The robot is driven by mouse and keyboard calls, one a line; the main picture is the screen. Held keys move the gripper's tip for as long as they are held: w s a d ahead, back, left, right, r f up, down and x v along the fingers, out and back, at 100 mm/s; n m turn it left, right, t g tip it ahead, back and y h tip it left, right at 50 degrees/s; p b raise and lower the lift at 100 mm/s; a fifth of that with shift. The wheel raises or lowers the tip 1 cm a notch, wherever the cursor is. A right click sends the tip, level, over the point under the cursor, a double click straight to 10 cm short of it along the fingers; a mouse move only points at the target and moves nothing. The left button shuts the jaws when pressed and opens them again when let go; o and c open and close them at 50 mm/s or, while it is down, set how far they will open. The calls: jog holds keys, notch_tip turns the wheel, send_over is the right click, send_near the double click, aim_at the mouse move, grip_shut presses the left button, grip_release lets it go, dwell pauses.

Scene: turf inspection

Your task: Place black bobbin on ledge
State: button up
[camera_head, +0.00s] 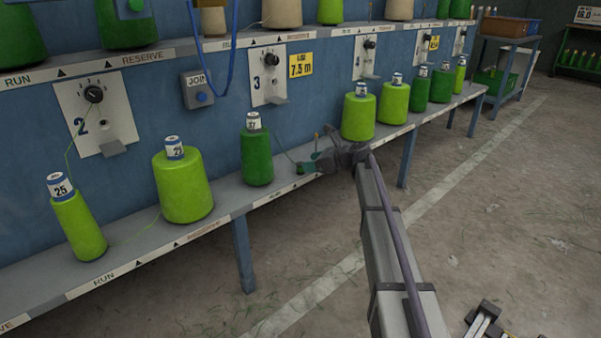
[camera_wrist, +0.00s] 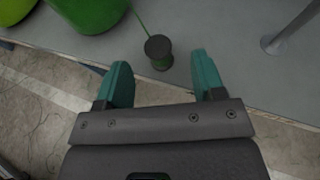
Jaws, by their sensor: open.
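The black bobbin (camera_wrist: 158,50) is a small dark spool in the wrist view, with a green thread running up from it. It appears to rest on the grey ledge (camera_wrist: 220,30), close to the ledge's front edge. My gripper (camera_wrist: 161,66) has its teal fingers apart, one on each side of the bobbin, with visible gaps and no contact seen. In the head view my gripper (camera_head: 318,160) is at the ledge (camera_head: 225,205), between a dark green cone and a lighter green cone.
A dark green cone (camera_head: 256,155) stands left of my gripper and a light green cone (camera_head: 358,115) right of it. More cones (camera_head: 183,185) line the ledge. A thin post (camera_wrist: 270,42) rises at right in the wrist view. The floor (camera_head: 500,200) in front is mostly open.

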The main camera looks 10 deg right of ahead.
aim_at(300, 165)
jog(key=b+x, duration=0.2)
jog(key=x, duration=0.3)
jog(key=shift+s+a+f, duration=0.1)
jog(key=shift+c, duration=0.4)
jog(key=c, duration=1)
notch_tip(300, 165, up, 10)
jog(key=p, duration=1)
jog(key=shift+r, duration=0.25)
